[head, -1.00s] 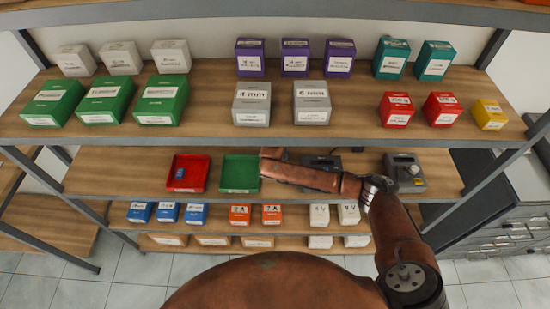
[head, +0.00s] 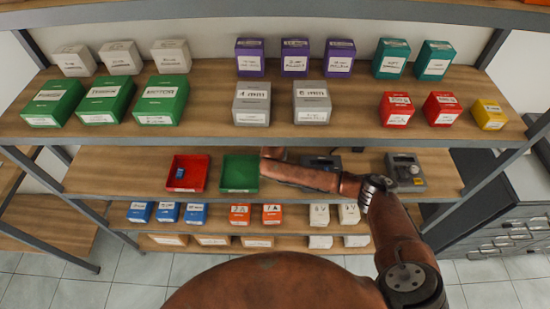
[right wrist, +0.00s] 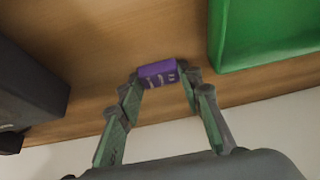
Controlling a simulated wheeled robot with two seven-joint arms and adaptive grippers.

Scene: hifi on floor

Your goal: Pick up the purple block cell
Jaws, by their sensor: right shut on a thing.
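The purple block cell (right wrist: 157,72) shows in the right wrist view, over the wooden shelf. My right gripper (right wrist: 161,81) is shut on it, with one green-padded finger on each side. White markings show on the block's near face. I cannot tell whether the block touches the shelf. In the head view my right arm reaches across the middle shelf, and its gripper and the block are hidden. My left gripper is not in view.
A green tray (head: 240,174) lies left of my right arm; its edge also shows in the right wrist view (right wrist: 238,66). A red tray (head: 187,187) holds a small blue block (head: 180,173). Grey devices (head: 405,172) stand on the same shelf. Boxes fill the shelf above.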

